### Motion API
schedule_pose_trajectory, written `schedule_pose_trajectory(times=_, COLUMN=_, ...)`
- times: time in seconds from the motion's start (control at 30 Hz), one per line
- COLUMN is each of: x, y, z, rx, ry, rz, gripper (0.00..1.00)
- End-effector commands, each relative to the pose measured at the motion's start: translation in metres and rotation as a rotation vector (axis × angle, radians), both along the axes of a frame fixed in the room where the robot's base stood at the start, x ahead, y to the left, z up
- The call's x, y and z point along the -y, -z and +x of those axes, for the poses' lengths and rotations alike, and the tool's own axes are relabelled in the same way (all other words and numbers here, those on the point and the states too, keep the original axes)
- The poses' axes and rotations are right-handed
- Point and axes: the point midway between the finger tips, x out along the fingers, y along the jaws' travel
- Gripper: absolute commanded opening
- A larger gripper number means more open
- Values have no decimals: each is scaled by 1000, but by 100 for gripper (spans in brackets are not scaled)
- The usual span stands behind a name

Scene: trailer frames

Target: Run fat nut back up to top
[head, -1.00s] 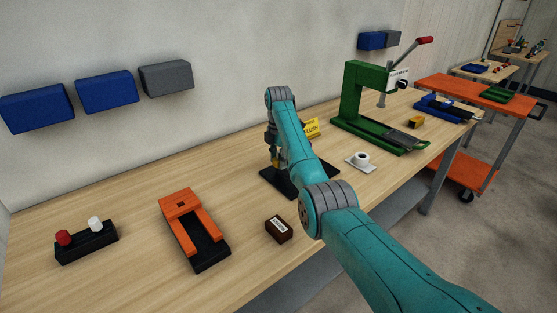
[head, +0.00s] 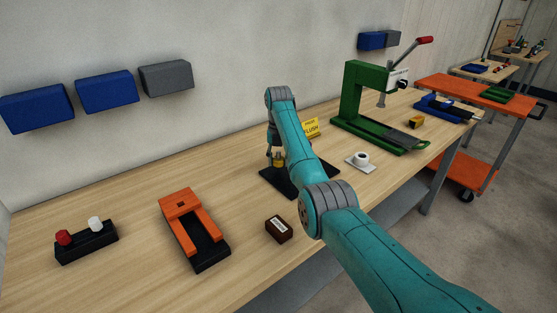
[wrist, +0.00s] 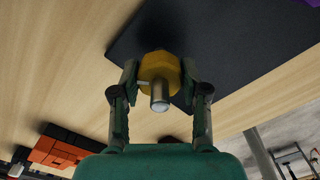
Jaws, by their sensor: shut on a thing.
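The fat nut (wrist: 158,66) is a yellow, faceted piece on a pale metal rod (wrist: 159,97) in the wrist view. The rod's end sticks out of the nut toward the camera. My gripper (wrist: 160,76) is shut on the nut, with one finger on each side. In the head view the yellow nut (head: 279,160) shows small between my fingers, above a black base plate (head: 304,188). My arm hides much of the plate, and the rod's lower part is hidden.
A yellow sign (head: 311,127) stands just behind the plate. A green press (head: 357,110) and a small white-topped piece (head: 361,159) are to the right. A brown labelled box (head: 279,229) and an orange-black fixture (head: 185,222) lie in front and left.

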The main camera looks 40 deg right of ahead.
Motion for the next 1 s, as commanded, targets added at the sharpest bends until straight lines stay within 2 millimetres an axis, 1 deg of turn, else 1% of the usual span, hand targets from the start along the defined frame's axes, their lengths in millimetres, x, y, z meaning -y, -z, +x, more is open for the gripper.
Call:
schedule_pose_trajectory(times=0.03, x=-1, y=5, z=-2, rx=-8, ry=-23, rz=3, gripper=10)
schedule_pose_trajectory(times=0.3, x=-1, y=5, z=-2, rx=-8, ry=-111, rz=3, gripper=10)
schedule_pose_trajectory(times=0.83, x=0, y=5, z=-2, rx=-7, ry=-130, rz=4, gripper=10)
schedule_pose_trajectory(times=0.87, x=0, y=5, z=-2, rx=-7, ry=-130, rz=4, gripper=52)
schedule_pose_trajectory(times=0.9, x=0, y=5, z=-2, rx=-7, ry=-130, rz=3, gripper=62)
schedule_pose_trajectory(times=0.93, x=0, y=4, z=-2, rx=-7, ry=-130, rz=3, gripper=70)
schedule_pose_trajectory(times=1.0, x=0, y=3, z=-1, rx=-5, ry=-130, rz=2, gripper=70)
